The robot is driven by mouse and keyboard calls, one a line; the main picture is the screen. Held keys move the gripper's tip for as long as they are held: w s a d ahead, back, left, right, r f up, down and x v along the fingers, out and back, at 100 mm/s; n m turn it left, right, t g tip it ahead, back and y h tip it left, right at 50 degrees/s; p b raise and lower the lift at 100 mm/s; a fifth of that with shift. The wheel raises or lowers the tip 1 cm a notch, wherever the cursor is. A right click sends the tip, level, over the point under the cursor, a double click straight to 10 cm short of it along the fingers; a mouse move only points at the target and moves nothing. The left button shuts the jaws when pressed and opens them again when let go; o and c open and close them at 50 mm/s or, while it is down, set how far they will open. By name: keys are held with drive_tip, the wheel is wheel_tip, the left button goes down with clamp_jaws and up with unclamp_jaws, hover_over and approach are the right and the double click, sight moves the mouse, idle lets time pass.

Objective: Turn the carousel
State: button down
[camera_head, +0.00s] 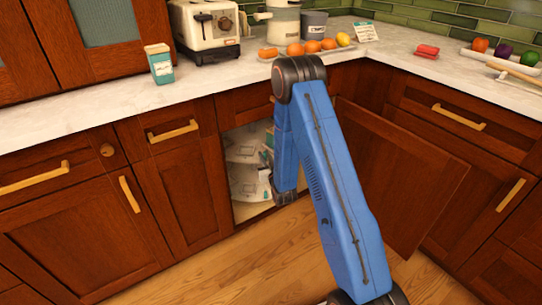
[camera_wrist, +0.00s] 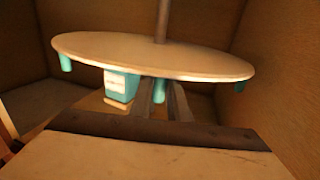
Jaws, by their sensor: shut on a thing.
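The carousel (camera_head: 250,155) stands inside the open corner cabinet, with pale tiers partly hidden by my blue arm. In the wrist view its round tier (camera_wrist: 150,48) spans the picture around a central pole (camera_wrist: 162,20). A teal box with a white label (camera_wrist: 119,84) is just left of the fingers. In the head view my gripper's fingertips are hidden.
The cabinet door (camera_head: 395,175) stands open to the right of my arm. Cabinet walls (camera_wrist: 275,70) enclose the carousel closely. The counter above holds a toaster (camera_head: 207,30), a teal carton (camera_head: 160,66) and several oranges (camera_head: 295,49). The wooden floor in front is clear.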

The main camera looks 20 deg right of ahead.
drive_tip(key=shift+w+a, duration=0.1)
drive_tip(key=shift+a, duration=1.2)
drive_tip(key=c, duration=1.7)
unclamp_jaws()
drive_tip(key=shift+o, duration=0.2)
